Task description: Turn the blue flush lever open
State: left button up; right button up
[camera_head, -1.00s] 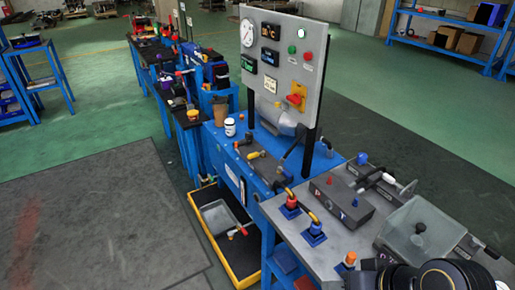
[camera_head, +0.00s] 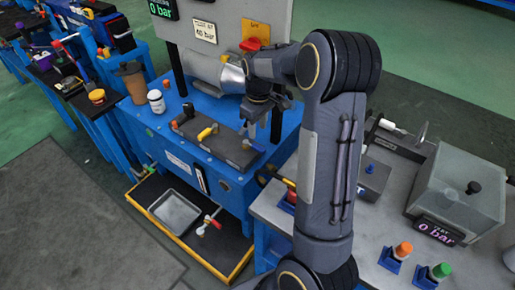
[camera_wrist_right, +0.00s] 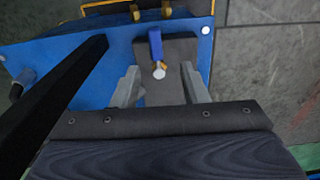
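The blue flush lever (camera_wrist_right: 155,45) shows in the right wrist view, with a pale round pivot at its lower end, on a dark grey block (camera_wrist_right: 180,62). In the head view this block (camera_head: 232,150) lies on the blue bench top, below my right gripper (camera_head: 262,112). In the right wrist view my right gripper (camera_wrist_right: 162,90) is open, its two grey fingers apart on either side of the block and the lever's lower end. I cannot tell whether they touch anything. My left gripper is not in view.
A grey panel (camera_head: 200,45) stands behind the bench, with a metal cylinder (camera_head: 222,75) before it. A white jar (camera_head: 156,101) and brown cup (camera_head: 133,80) stand left. A yellow-rimmed tray (camera_head: 158,208) is below. A clear box (camera_head: 460,185) is at right.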

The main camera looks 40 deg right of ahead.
aim_at(258, 146)
jog(key=shift+w+d+f, duration=0.1)
jog(key=shift+d+f, duration=0.05)
jog(key=shift+f, duration=0.3)
jog(key=shift+w+d+f, duration=0.1)
jog(key=shift+d+f, duration=0.05)
jog(key=shift+f, duration=0.25)
notch_tip(258, 146, down, 7)
jog(key=shift+r+b, duration=0.1)
jog(key=shift+b, duration=0.3)
jog(key=shift+c, duration=0.3)
grip_shut()
